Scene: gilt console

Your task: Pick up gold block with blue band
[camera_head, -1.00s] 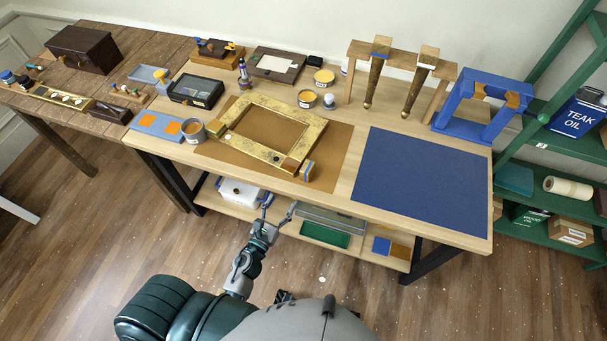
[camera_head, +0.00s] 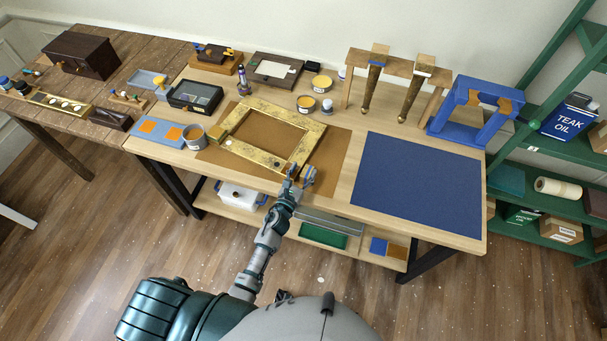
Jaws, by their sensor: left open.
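The gold block with a blue band (camera_head: 302,172) is at the near right corner of the gilt frame (camera_head: 262,155), close to the bench's front edge. It is now mostly hidden by my left gripper (camera_head: 301,176). This gripper is open, with its fingers around or just in front of the block. I cannot tell whether they touch it. The frame lies flat on a brown mat (camera_head: 335,150). My right gripper is not in view.
A blue mat (camera_head: 415,185) covers the bench's right part and is clear. A grey tin (camera_head: 194,137) stands left of the frame. Yellow-topped tins (camera_head: 306,103) and a blue stand (camera_head: 470,110) are behind. A lower shelf holds a white box (camera_head: 240,195).

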